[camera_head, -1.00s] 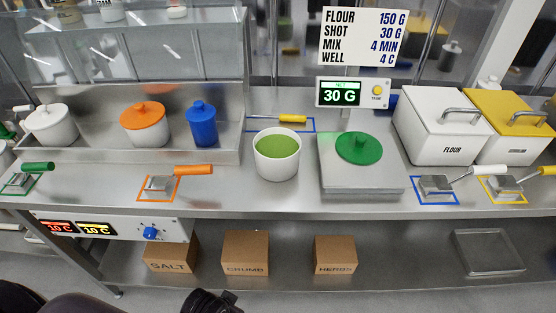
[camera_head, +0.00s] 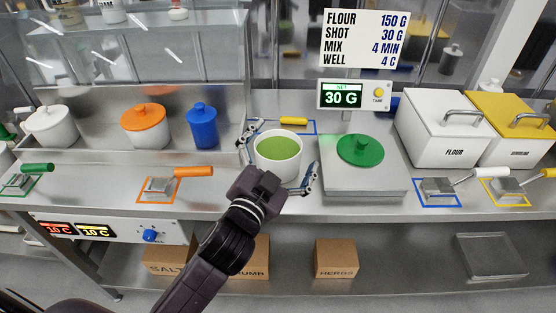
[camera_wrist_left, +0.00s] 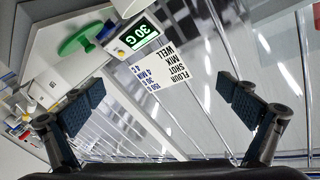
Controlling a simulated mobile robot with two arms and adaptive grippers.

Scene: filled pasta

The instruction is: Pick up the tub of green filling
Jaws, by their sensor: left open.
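The white tub of green filling (camera_head: 278,167) stands upright on the steel counter, just left of the scale in the head view. My left gripper (camera_head: 280,150) is open, with one finger seen at the tub's left side and the other at its right side. I cannot tell whether either finger touches the tub. The gripper's wrist covers a little of the tub's lower front. In the left wrist view the gripper (camera_wrist_left: 160,107) has its two fingers wide apart, and I cannot make out the tub between them. My right gripper is not in view.
The scale (camera_head: 362,185) with a green lid (camera_head: 360,150) stands close right of the tub; its display (camera_head: 341,95) reads 30 G. A yellow-handled tool (camera_head: 293,121) lies behind. A blue canister (camera_head: 202,128) and orange-lidded pot (camera_head: 145,127) stand left.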

